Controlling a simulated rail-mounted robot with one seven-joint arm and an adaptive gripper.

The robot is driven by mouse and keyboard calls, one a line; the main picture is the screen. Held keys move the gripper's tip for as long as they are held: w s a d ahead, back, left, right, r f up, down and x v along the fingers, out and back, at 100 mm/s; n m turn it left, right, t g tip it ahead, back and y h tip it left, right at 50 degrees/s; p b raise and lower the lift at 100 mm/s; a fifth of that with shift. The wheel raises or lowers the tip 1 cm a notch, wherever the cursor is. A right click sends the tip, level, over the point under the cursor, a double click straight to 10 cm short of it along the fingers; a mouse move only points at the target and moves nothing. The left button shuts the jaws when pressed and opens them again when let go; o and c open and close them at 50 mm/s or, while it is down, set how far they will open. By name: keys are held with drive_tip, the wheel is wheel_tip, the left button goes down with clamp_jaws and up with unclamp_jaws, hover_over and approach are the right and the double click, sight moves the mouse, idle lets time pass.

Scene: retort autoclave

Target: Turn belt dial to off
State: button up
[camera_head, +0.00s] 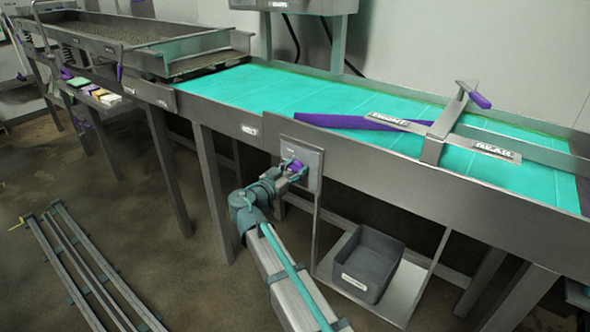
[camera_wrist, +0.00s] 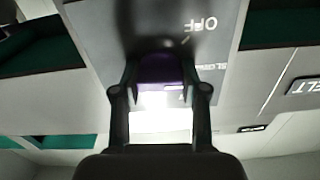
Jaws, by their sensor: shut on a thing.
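The belt dial is a purple knob (camera_head: 292,166) on a grey panel (camera_head: 314,172) fixed to the front of the conveyor frame. My gripper (camera_head: 290,172) is at the panel, with its fingers around the knob. In the wrist view, the purple knob (camera_wrist: 160,70) sits between the two dark fingers of my gripper (camera_wrist: 160,88), which is shut on it. The panel (camera_wrist: 225,35) shows upside-down lettering, "OFF" and part of "SLOW". My fingers and glare hide part of the knob, and I cannot tell which mark it points to.
The turquoise belt (camera_head: 260,88) runs behind the panel, with a purple-handled diverter bar (camera_head: 440,135) across it. A dark grey bin (camera_head: 368,262) stands on a low shelf below. A "BELT" label (camera_head: 249,130) is left of the panel. Rails (camera_head: 85,265) lie on the floor at left.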

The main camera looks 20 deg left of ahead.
drive_tip(key=n+b, duration=0.2)
drive_tip(key=n, duration=0.2)
drive_tip(key=shift+f+b, duration=0.1)
drive_tip(key=shift+b, duration=0.25)
drive_tip(key=n, duration=0.5)
drive_tip(key=shift+a+n, duration=0.1)
drive_tip(key=shift+n, duration=0.2)
drive_tip(key=o, duration=1.2)
drive_tip(key=shift+c, duration=0.2)
drive_tip(key=v, duration=1.2)
drive_tip(key=shift+n, duration=0.3)
